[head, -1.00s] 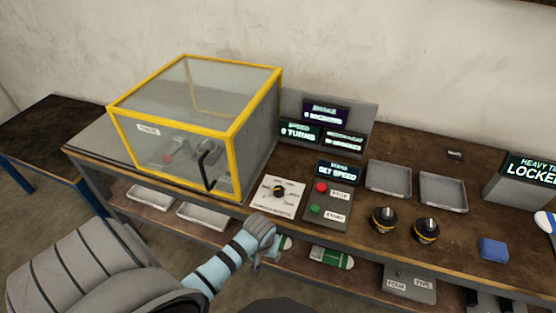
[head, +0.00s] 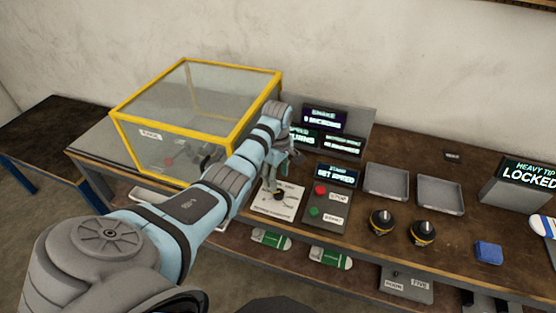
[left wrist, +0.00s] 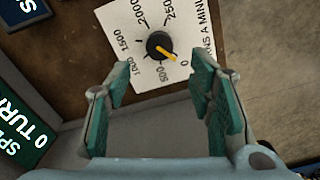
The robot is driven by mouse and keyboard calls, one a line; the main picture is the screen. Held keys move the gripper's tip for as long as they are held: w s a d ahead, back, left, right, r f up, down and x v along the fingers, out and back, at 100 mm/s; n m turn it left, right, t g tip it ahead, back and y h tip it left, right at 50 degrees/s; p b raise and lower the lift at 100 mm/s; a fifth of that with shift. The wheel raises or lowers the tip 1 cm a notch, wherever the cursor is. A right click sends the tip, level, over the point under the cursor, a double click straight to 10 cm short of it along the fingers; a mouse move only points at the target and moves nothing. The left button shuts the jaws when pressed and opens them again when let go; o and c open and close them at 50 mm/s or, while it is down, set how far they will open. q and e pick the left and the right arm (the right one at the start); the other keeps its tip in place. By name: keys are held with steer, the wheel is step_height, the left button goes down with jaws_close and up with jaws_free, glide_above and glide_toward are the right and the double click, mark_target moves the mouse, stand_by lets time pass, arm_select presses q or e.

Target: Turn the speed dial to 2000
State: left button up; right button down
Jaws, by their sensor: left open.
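The speed dial (head: 279,196) is a black knob with a yellow pointer on a white plate (head: 262,207) at the bench's front edge. In the left wrist view the knob (left wrist: 158,44) sits amid printed marks from 0 to 2500, and its pointer is at the 0. My left gripper (head: 277,180) is above the plate in the head view and partly covers its upper left. In the left wrist view my left gripper (left wrist: 160,85) is open and empty, its green-padded fingers apart, with the knob ahead between them. My right gripper is not in view.
A yellow-framed clear box (head: 190,107) stands left of my arm. A panel with red and green buttons (head: 329,207) is close right of the dial. Trays (head: 386,181) and black-yellow knobs (head: 381,221) lie further right.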

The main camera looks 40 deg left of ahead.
mark_target(278, 191)
arm_select(q)
step_height(278, 191, down, 7)
steer(key=shift+f+b, duration=0.1)
steer(key=shift+b, duration=0.85)
steer(key=shift+c, duration=0.6)
jaws_close()
